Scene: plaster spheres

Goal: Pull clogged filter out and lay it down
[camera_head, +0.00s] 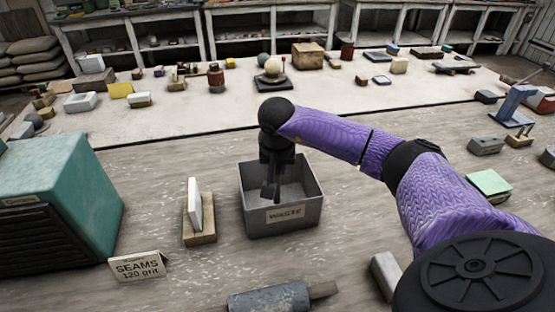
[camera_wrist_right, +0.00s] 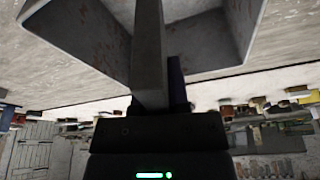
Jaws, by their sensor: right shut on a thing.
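My right gripper (camera_head: 270,192) points down inside the open grey bin labelled WASTE (camera_head: 285,223). In the right wrist view the gripper (camera_wrist_right: 160,100) is shut on a thin grey slab (camera_wrist_right: 149,45), seen edge-on, which looks like the clogged filter. The slab reaches down into the bin, whose wall shows beside it (camera_wrist_right: 240,25). I cannot tell whether it touches the bin floor. A white panel (camera_head: 194,205) stands upright in a wooden stand (camera_head: 208,233) left of the bin. A teal housing with dark slats (camera_head: 60,190) stands at the left. My left gripper is not in view.
A card reading SEAMS 120 grit (camera_head: 138,267) stands between housing and stand. A grey roller-like object (camera_head: 270,298) lies in front of the bin. A green-topped block (camera_head: 489,183) sits at right. A pale bench area behind (camera_head: 180,118) carries several blocks, jars and plaster spheres.

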